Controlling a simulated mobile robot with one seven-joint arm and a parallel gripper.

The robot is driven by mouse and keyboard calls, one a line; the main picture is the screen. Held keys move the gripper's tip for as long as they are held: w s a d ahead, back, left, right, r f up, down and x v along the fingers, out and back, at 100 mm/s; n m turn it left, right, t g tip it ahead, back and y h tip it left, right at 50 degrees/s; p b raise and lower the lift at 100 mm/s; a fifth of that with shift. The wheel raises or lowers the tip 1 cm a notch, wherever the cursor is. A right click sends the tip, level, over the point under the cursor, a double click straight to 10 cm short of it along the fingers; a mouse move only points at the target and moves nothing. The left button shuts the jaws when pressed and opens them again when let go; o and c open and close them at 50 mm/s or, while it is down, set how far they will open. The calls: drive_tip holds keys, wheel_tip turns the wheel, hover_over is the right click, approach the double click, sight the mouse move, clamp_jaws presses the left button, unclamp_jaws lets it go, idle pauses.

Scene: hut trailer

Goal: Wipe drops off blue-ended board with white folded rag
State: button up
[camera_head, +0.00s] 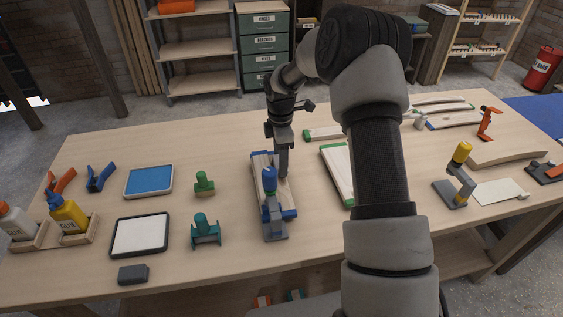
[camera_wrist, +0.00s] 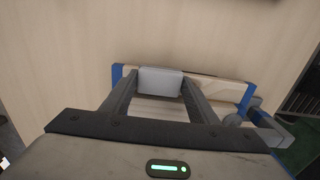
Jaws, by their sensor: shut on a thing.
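The blue-ended board (camera_head: 267,165) lies on the workbench in the middle of the head view. It also shows in the wrist view (camera_wrist: 222,92), pale wood with blue ends. A blue-and-grey clamp (camera_head: 270,207) stands at its near end. My gripper (camera_head: 283,175) points down over the board. In the wrist view its fingers (camera_wrist: 153,100) are on either side of a pale grey-white folded rag (camera_wrist: 161,82), shut on it. The rag is at the board, but I cannot tell whether it touches the surface. No drops can be made out.
A green-edged board (camera_head: 337,172) lies to the right, partly behind my arm. A blue-topped tray (camera_head: 149,181), a white-topped tray (camera_head: 140,235), a green stamp-like tool (camera_head: 204,183) and a teal one (camera_head: 205,230) are on the left. Bare bench separates them from the board.

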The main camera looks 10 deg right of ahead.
idle(0.3)
drive_tip(key=shift+r+p, duration=2.25)
drive_tip(key=shift+r, duration=1.25)
